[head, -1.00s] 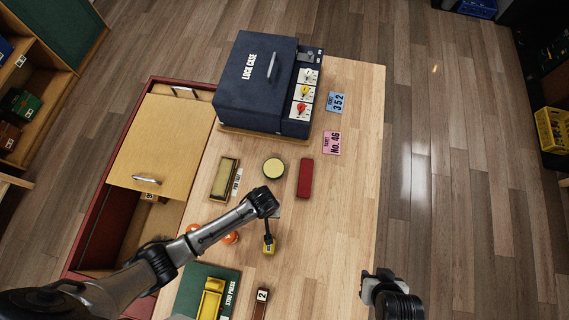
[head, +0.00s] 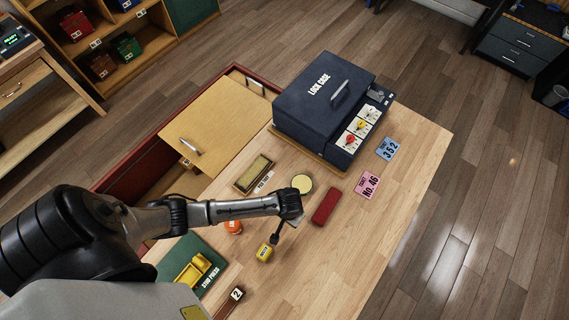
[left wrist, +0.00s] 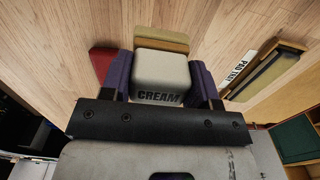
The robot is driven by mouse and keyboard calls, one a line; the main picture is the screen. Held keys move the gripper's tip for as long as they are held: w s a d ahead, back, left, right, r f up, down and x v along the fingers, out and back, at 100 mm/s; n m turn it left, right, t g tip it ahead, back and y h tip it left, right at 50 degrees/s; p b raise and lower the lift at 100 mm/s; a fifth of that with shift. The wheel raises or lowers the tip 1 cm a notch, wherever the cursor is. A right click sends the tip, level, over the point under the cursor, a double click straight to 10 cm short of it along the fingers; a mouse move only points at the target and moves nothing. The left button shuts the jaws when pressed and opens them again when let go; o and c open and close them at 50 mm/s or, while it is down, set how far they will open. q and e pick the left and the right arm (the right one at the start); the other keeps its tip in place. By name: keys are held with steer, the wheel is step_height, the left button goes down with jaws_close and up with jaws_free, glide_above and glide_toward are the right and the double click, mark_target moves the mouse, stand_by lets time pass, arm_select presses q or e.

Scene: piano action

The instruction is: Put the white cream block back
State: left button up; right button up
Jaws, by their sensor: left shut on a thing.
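The white cream block (left wrist: 160,75), marked CREAM, sits between the two purple fingers of my left gripper (left wrist: 162,82) in the left wrist view. The gripper is shut on it. Behind the block in the wrist view is a tan and olive thing, partly hidden. My right gripper is out of view.
A dark lock case (head: 318,95) stands at the table's back. A red block (head: 326,207), a pad test tray (head: 254,173), an orange round thing (head: 233,227) and a green stub press (head: 192,268) are around the hand. The right of the table (head: 350,265) is clear.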

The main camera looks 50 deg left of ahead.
arm_select(q)
steer(key=shift+w+a+f, duration=0.15)
steer(key=shift+a+f, duration=0.4)
steer(key=shift+f, duration=0.45)
steer(key=shift+w+a+f, duration=0.2)
steer(key=shift+a+f, duration=0.4)
steer(key=shift+f, duration=0.45)
steer(key=shift+w+a+f, duration=0.15)
steer(key=shift+a+f, duration=0.4)
steer(key=shift+f, duration=0.45)
steer(key=shift+f, duration=0.15)
steer(key=o, duration=0.8)
steer(key=shift+o, duration=0.2)
